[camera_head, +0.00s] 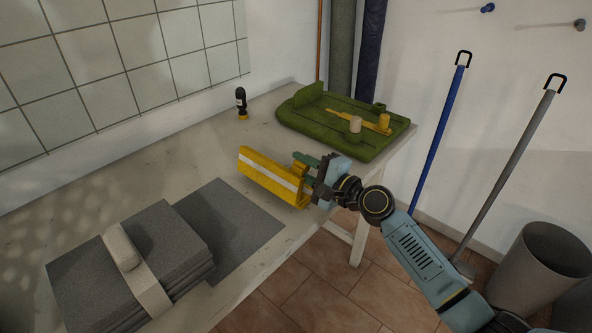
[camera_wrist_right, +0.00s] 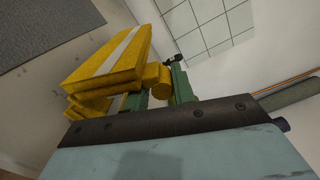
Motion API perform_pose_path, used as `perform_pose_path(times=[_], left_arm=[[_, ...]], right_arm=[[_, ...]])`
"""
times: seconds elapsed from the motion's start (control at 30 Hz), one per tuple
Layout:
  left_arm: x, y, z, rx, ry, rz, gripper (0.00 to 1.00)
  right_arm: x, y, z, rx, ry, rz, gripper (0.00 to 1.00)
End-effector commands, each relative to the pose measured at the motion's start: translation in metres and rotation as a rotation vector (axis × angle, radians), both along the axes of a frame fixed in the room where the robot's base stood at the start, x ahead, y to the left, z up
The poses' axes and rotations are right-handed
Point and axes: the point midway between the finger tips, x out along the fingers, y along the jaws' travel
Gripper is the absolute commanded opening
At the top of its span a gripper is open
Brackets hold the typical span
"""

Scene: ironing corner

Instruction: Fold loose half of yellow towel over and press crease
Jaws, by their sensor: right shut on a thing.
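The yellow towel (camera_head: 268,178) with a white stripe is near the right-hand edge of the table, right of the dark grey mat. It looks like stiff slabs, with the striped one tilted; the wrist view shows the towel (camera_wrist_right: 108,62) with more yellow layers beneath. A short yellow round grip (camera_wrist_right: 157,74) sits at its side. My right gripper (camera_head: 303,170) comes in from the right, its green fingers on either side of that grip and shut on it. Whether the lower layers touch the table is unclear. My left gripper is not in view.
A grey mat (camera_head: 235,222) lies on the table (camera_head: 125,185) beside a strapped stack of grey slabs (camera_head: 80,275). A green tray (camera_head: 290,115) with yellow and cream parts stands behind my gripper. A small black bottle (camera_head: 241,103) stands near the wall. The left rear tabletop is clear.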

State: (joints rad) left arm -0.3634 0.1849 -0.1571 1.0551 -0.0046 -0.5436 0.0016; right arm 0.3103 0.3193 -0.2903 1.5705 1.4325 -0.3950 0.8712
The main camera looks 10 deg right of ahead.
Motion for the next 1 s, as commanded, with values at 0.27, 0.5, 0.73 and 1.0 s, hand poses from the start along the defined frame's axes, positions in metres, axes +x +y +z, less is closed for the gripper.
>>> perform_pose_path(times=[0.27,0.5,0.73,1.0], left_arm=[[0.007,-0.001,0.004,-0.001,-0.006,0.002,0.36],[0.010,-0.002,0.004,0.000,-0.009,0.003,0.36],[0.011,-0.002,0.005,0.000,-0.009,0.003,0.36],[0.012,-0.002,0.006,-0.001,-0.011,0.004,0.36]], right_arm=[[0.009,-0.012,-0.010,0.177,0.126,-0.001,0.18],[0.013,-0.018,-0.016,0.274,0.194,0.000,0.18],[0.014,-0.020,-0.019,0.315,0.223,0.000,0.18],[0.015,-0.020,-0.020,0.322,0.229,0.000,0.18]])
